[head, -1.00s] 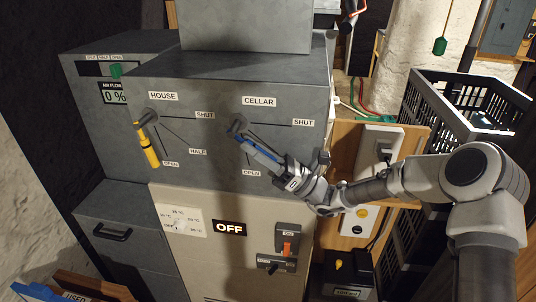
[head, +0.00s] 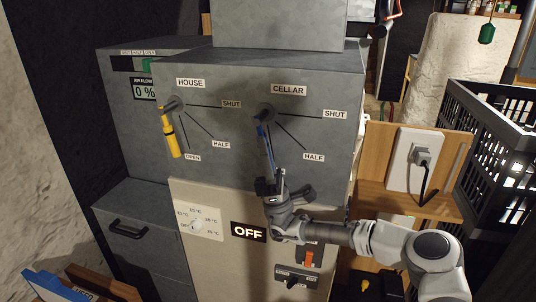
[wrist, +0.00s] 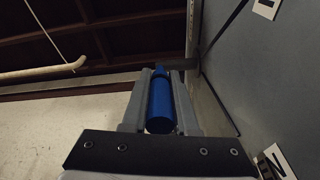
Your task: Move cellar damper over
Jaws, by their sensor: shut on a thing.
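The cellar damper is a lever with a blue handle (head: 264,143) on a round pivot (head: 265,112) under the CELLAR label (head: 289,90) on the grey box. The handle points nearly straight down, well away from the SHUT (head: 334,114) and HALF (head: 313,157) labels. Its OPEN label is not visible behind the lever and my gripper. My gripper (head: 268,171) is shut on the lower part of the blue handle, coming from below. In the wrist view the blue handle (wrist: 161,105) lies lengthwise between both fingers.
The yellow HOUSE lever (head: 171,135) hangs down to the left, near its OPEN label. An air flow display (head: 144,89) reads 0 %. Below are an OFF sign (head: 248,232), a dial (head: 197,226) and an orange switch (head: 308,258). A black crate (head: 490,150) stands to the right.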

